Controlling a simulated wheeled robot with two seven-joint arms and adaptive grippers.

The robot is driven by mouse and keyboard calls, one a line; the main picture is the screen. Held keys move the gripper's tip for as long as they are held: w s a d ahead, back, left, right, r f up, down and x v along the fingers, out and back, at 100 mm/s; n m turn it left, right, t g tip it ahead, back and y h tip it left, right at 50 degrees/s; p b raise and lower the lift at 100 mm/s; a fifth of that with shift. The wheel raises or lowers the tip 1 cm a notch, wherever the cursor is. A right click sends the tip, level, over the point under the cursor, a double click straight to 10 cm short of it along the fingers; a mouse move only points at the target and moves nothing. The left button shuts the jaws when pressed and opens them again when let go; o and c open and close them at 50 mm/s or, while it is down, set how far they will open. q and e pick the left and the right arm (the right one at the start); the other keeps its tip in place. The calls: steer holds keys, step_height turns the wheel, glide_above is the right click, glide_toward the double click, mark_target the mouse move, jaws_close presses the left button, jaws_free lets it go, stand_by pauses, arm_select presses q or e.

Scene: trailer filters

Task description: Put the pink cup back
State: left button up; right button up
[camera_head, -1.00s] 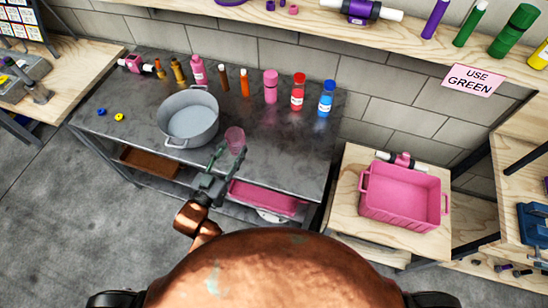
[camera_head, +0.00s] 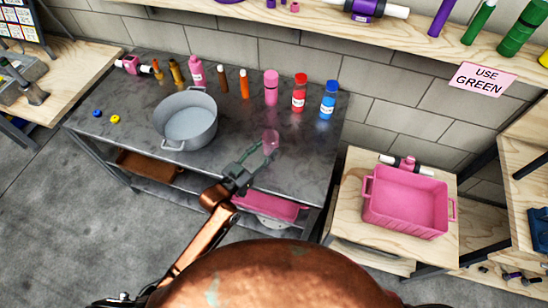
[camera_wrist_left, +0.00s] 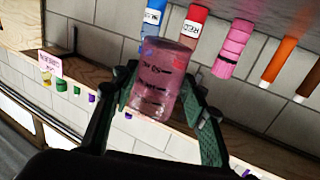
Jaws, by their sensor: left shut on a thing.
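The pink cup (camera_head: 271,141) is translucent and shows over the right half of the dark metal table (camera_head: 240,110) in the head view. My left gripper (camera_head: 257,157) is shut on it. In the left wrist view the pink cup (camera_wrist_left: 158,85) sits between the two green fingers (camera_wrist_left: 160,105), with printed markings on its side. Whether its base touches the table is hard to tell. My right gripper is not in view.
A grey pot (camera_head: 187,120) stands left of the cup. Several bottles, including red (camera_head: 299,92) and blue (camera_head: 328,100) ones, line the table's back. A pink crate (camera_head: 408,203) stands on a wooden table to the right. The table's front right is clear.

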arm_select(q)
steer(key=d+f, duration=0.1)
steer(key=f, duration=0.1)
steer(key=w+d+f, duration=0.1)
steer(key=d+f, duration=0.1)
steer(key=shift+w+b, duration=0.15)
steer(key=shift+b, duration=0.2)
steer(key=shift+w+f+b, duration=0.1)
steer(key=shift+f+b, duration=0.25)
steer(key=shift+f, duration=1.25)
steer(key=shift+f, duration=0.1)
steer(key=o, duration=1.3)
steer(key=v, duration=1.1)
steer(key=shift+s+a+p, duration=0.3)
steer(key=shift+s, duration=0.15)
